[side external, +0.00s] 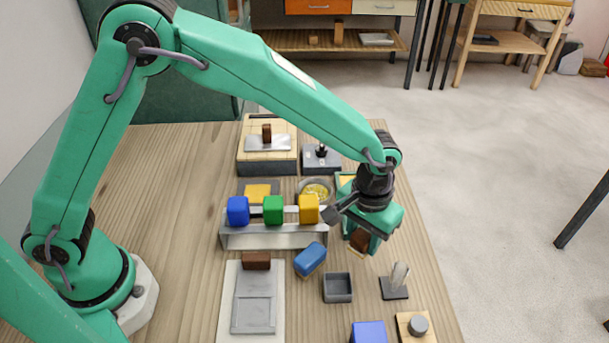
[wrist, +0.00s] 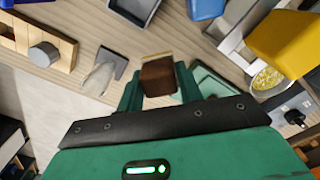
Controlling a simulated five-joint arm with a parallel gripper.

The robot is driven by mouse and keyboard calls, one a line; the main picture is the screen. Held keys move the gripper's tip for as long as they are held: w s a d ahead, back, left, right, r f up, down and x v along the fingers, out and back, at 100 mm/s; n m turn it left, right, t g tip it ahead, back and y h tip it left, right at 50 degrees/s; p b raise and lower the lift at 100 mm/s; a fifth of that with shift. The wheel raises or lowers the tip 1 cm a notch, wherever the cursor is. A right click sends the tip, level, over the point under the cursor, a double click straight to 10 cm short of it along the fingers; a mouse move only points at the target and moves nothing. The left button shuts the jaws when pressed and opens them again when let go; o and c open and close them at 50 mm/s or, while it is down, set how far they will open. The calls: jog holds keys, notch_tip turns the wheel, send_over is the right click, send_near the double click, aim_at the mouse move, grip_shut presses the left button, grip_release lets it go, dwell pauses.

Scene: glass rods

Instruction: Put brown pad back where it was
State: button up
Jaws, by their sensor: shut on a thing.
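A brown pad (side external: 359,241) with a pale tan lower edge is between the fingers of my gripper (side external: 361,235). My gripper is shut on it, right of the rack and over the right part of the wooden table. In the wrist view the dark brown face of the pad (wrist: 159,78) shows between the two green fingertips (wrist: 158,84), with the pale strip along its far edge. I cannot tell whether the pad touches the table.
A metal rack (side external: 270,236) carries blue, green and yellow blocks left of my gripper. A blue block (side external: 310,259), a grey open box (side external: 337,288) and a grey stand (side external: 394,287) are nearby. A green-rimmed tray (wrist: 210,80) lies beside my fingers. The table's right edge is close.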

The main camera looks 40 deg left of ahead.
aim_at(361, 247)
jog(key=shift+w+a+f, duration=0.25)
jog(key=shift+w+f, duration=0.05)
jog(key=shift+w, duration=0.2)
jog(key=shift+f, duration=2)
jog(key=shift+f, duration=0.15)
jog(key=o, duration=0.9)
notch_tip(361, 247, up, 12)
jog(key=shift+r, duration=0.2)
